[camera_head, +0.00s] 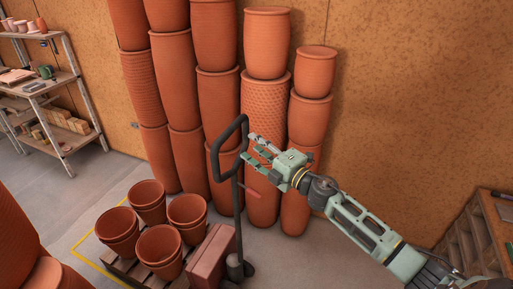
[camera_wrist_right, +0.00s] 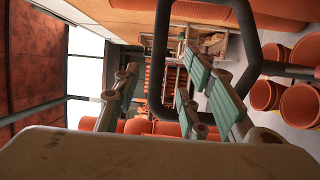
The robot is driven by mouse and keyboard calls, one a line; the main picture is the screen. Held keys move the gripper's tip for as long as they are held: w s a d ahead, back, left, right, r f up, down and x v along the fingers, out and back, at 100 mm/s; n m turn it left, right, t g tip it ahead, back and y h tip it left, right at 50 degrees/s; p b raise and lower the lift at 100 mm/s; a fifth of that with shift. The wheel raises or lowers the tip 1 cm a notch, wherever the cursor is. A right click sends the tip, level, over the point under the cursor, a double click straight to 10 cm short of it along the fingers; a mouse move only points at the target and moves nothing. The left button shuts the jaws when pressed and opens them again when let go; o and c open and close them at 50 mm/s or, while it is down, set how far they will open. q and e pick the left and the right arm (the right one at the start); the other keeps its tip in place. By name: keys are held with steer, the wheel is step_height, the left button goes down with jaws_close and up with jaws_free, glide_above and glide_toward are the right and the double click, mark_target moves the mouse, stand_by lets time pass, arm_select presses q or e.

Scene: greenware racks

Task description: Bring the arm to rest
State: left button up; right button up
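My right arm comes in from the right in the head view. Its green-grey gripper (camera_head: 252,148) is in front of the tall terracotta pots, close to the black loop handle (camera_head: 217,148) of a pallet truck. The two fingers stand apart with nothing seen gripped between them. In the right wrist view the open fingers (camera_wrist_right: 160,92) point toward the black loop (camera_wrist_right: 157,60), which shows behind and between them. I cannot tell whether a finger touches the loop. My left gripper is not in view.
Tall stacked terracotta pots (camera_head: 265,100) line the wall. Several smaller pots (camera_head: 158,250) stand on a pallet (camera_head: 125,270) at lower left, beside reddish blocks (camera_head: 211,258). A shelf rack (camera_head: 68,80) is at far left, a wooden unit (camera_head: 470,240) at lower right.

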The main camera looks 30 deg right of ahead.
stand_by(0.5)
steer(key=s+d+f+m+g+h+b, duration=0.1)
steer(key=s+d+f+m+g+h, duration=0.15)
steer(key=f, duration=0.85)
steer(key=s+d+f+m+g+h, duration=0.1)
steer(key=s+f+m, duration=0.25)
steer(key=f, duration=0.75)
steer(key=s+d+f+m+g+h+b, duration=0.1)
steer(key=s+f+m+h, duration=0.2)
steer(key=f, duration=0.8)
steer(key=s+a+f+m+g, duration=0.2)
steer(key=s+f+m+g, duration=0.3)
steer(key=s+f, duration=1.25)
steer(key=s+a+f+m+g, duration=0.1)
steer(key=s+f, duration=0.4)
steer(key=s, duration=0.5)
steer(key=s+a+f+m+g+b, duration=0.1)
steer(key=s+a+f+g, duration=0.3)
steer(key=s, duration=0.7)
steer(key=s+a+f+m+g+b, duration=0.1)
steer(key=s+a+f+m+g, duration=0.1)
steer(key=s+a+f, duration=0.3)
steer(key=s+f, duration=0.3)
steer(key=s, duration=0.3)
steer(key=shift+f+m+y, duration=0.15)
steer(key=shift+m+y, duration=0.2)
steer(key=shift+m, duration=0.05)
